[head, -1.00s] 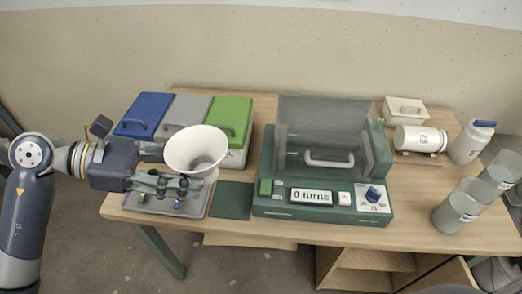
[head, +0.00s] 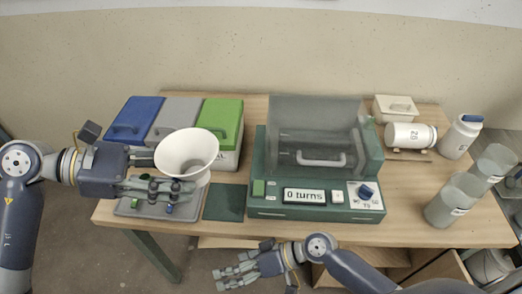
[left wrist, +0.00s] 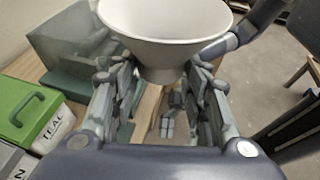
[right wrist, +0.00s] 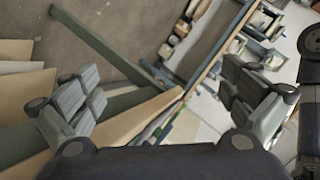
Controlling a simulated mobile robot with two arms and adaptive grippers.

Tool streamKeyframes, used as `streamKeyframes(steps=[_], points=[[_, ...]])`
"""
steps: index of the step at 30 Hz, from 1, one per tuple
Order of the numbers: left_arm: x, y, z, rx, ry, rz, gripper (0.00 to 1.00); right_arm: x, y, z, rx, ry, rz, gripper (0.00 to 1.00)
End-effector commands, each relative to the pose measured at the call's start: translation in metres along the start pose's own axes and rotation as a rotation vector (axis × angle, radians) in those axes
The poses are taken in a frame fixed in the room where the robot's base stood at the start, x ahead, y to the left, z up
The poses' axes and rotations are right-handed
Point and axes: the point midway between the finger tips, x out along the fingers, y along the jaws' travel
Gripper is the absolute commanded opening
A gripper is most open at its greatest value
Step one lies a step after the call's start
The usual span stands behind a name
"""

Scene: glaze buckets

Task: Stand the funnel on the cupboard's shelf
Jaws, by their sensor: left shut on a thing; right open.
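The white funnel (head: 187,152) is held above the left part of the table, wide mouth up. My left gripper (head: 168,174) is shut on it. In the left wrist view the funnel (left wrist: 165,45) sits between the two fingers, its narrower part gripped. My right gripper (head: 224,276) is open and empty, low in front of the table. The cupboard (head: 325,278) is under the table's front, its wooden inside partly showing; my right arm covers part of it and most of its shelf is hidden.
Blue, grey and green lidded bins (head: 221,118) stand at the back left. A green machine (head: 315,208) with a clear cover fills the middle. Jars (head: 461,137) and grey translucent cups (head: 452,203) stand at the right. A grey tray (head: 128,207) lies under the left gripper.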

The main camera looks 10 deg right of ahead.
Motion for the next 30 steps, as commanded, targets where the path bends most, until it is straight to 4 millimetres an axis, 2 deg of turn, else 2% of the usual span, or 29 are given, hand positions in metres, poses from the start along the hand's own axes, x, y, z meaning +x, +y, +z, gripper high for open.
streamKeyframes(steps=[1,6,9,13,18,21,25,30], points=[[0.000,0.000,0.000,0.000,0.000,0.000,0.18,-0.015,-0.018,-0.024,-0.058,0.032,-0.039,1.00],[0.000,0.000,0.000,0.000,0.000,0.000,0.18,-0.072,-0.062,-0.097,-0.260,0.164,-0.118,1.00],[0.000,0.000,0.000,0.000,0.000,0.000,0.18,-0.111,-0.087,-0.135,-0.399,0.251,-0.140,1.00],[0.000,0.000,0.000,0.000,0.000,0.000,0.18,-0.160,-0.125,-0.173,-0.593,0.352,-0.161,1.00],[0.000,0.000,0.000,0.000,0.000,0.000,0.18,-0.211,-0.171,-0.197,-0.813,0.445,-0.175,1.00],[0.000,0.000,0.000,0.000,0.000,0.000,0.18,-0.229,-0.189,-0.202,-0.899,0.477,-0.178,1.00],[0.000,0.000,0.000,0.000,0.000,0.000,0.18,-0.240,-0.201,-0.204,-0.956,0.497,-0.180,1.00],[0.000,0.000,0.000,0.000,0.000,0.000,0.18,-0.240,-0.204,-0.205,-0.966,0.501,-0.182,1.00]])
